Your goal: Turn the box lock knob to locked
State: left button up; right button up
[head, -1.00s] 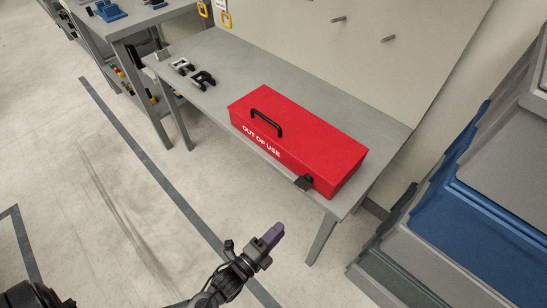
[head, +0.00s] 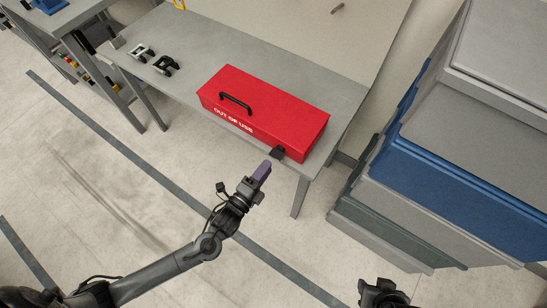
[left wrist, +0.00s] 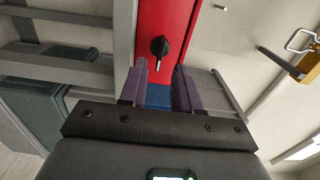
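The red box (head: 268,105) marked "OUT OF USE" sits on a grey bench, with a black handle on its lid. Its black lock knob (head: 278,152) is on the front face near the right end. In the left wrist view the knob (left wrist: 159,46) shows ahead of the fingertips, apart from them. My left gripper (head: 264,168) is just in front of the knob in the head view. In the left wrist view its two purple fingers (left wrist: 161,75) are spread with nothing between them. My right gripper (head: 384,292) shows partly at the bottom edge; its fingers cannot be made out.
The grey bench (head: 185,30) carries two small clamp-like pieces (head: 166,65) left of the box. Blue and grey stacked bins (head: 450,165) stand to the right. A second bench (head: 75,15) is at the upper left. The floor in front is clear.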

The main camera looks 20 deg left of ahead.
aim_at(277, 153)
pick_arm(q)
jog(key=b+x, duration=0.1)
jog(key=x, duration=0.4)
jog(key=shift+w, duration=0.15)
grip_shut()
